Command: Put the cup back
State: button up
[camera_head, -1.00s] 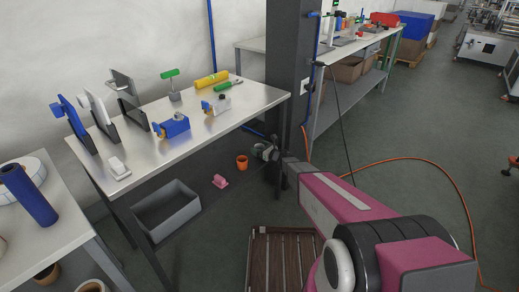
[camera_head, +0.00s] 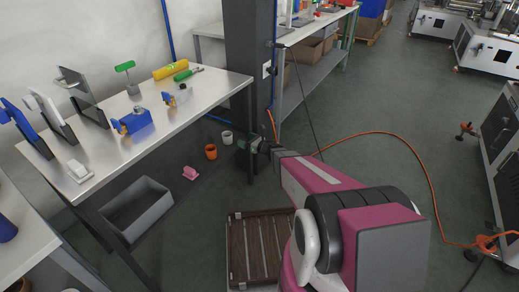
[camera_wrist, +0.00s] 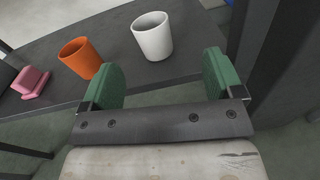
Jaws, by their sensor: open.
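A white cup (camera_wrist: 152,36) stands upright on the dark lower shelf (camera_wrist: 190,92) in the wrist view, ahead of and between my fingers. It also shows in the head view (camera_head: 227,138), under the metal table. An orange cup (camera_wrist: 80,58) stands upright to its left, and shows in the head view (camera_head: 211,152) too. My gripper (camera_wrist: 163,76) has its two green-padded fingers wide apart with nothing between them. In the head view my gripper (camera_head: 258,148) is right of both cups, beside the dark column. I cannot tell which cup the task means.
A pink block-like object (camera_wrist: 32,83) lies left of the orange cup. A grey bin (camera_head: 136,214) is farther left. The metal table (camera_head: 190,108) above holds several tools. The dark column (camera_head: 249,70) stands close by. A brown slatted pallet (camera_head: 257,250) lies on the floor.

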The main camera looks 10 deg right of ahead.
jog(key=s+d+r+m+g+h, duration=0.1)
jog(key=s+d+r+m+h, duration=0.2)
jog(key=d+m+h, duration=0.75)
jog(key=s+d+r+m+h, duration=0.2)
jog(key=d+r+m+h, duration=0.15)
jog(key=m, duration=1.35)
jog(key=s+r+m+g, duration=0.2)
jog(key=s+m+g, duration=0.9)
jog(key=s+m, duration=0.6)
jog(key=s, duration=0.5)
jog(key=shift+a+r+y, duration=0.3)
jog(key=shift+a+y, duration=0.05)
jog(key=shift+y, duration=0.05)
jog(key=shift+s, duration=0.1)
